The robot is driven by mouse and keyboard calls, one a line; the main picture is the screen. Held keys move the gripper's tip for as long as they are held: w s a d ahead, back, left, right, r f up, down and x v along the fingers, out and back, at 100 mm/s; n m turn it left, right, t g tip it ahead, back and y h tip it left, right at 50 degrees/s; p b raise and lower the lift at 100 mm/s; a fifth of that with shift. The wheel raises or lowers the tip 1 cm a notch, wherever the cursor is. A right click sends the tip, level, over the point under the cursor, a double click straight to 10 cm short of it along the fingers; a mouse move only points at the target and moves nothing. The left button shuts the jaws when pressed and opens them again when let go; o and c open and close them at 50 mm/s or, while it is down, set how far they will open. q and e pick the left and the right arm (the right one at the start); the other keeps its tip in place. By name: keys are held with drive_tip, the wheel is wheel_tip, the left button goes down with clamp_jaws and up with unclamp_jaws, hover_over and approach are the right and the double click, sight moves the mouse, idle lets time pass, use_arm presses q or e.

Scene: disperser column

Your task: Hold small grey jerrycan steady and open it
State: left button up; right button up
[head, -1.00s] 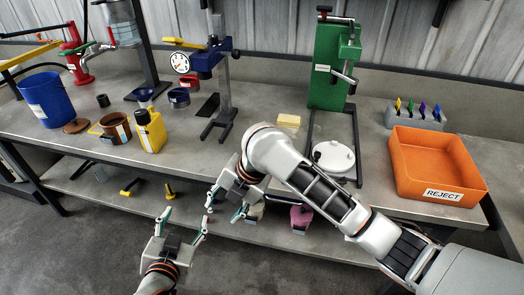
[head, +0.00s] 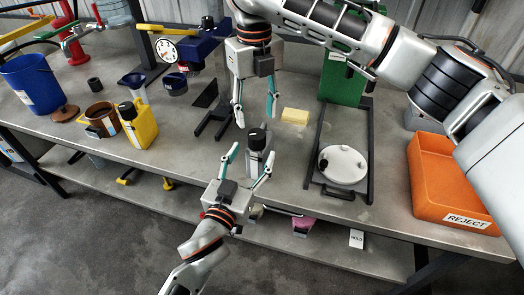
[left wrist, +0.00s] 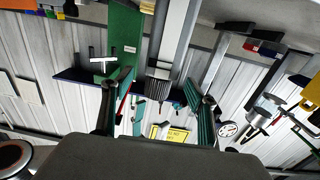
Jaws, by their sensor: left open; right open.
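The small grey jerrycan (head: 256,162) stands upright on the bench near its front edge, with a black cap (head: 257,139) on top. My left gripper (head: 254,150) is open, with one finger on each side of the jerrycan; whether the fingers touch it I cannot tell. In the left wrist view the picture is upside down, and the jerrycan (left wrist: 177,35) with its ribbed black cap (left wrist: 158,72) shows between the open fingers. My right gripper (head: 255,116) is open and empty, pointing down just above the cap.
A yellow jerrycan (head: 145,128), a brown pot (head: 101,120) and a blue bucket (head: 35,85) stand to the left. A yellow sponge (head: 295,116), a green dispenser (head: 341,83) with a white round lid (head: 343,165) before it, and an orange reject bin (head: 450,185) are to the right.

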sight(257, 134)
use_arm(q)
drive_tip(key=x, duration=0.6)
drive_tip(key=shift+w+d, duration=0.1)
drive_tip(key=shift+w, duration=0.3)
use_arm(e)
drive_tip(key=shift+f, duration=0.1)
use_arm(q)
clamp_jaws()
use_arm(e)
drive_tip(key=shift+o, duration=0.5)
wheel_tip(257, 134, up, 6)
drive_tip(key=shift+f, duration=0.1)
wheel_tip(257, 134, down, 12)
drive_tip(key=shift+r, duration=0.25)
drive_tip(key=c, duration=1.3)
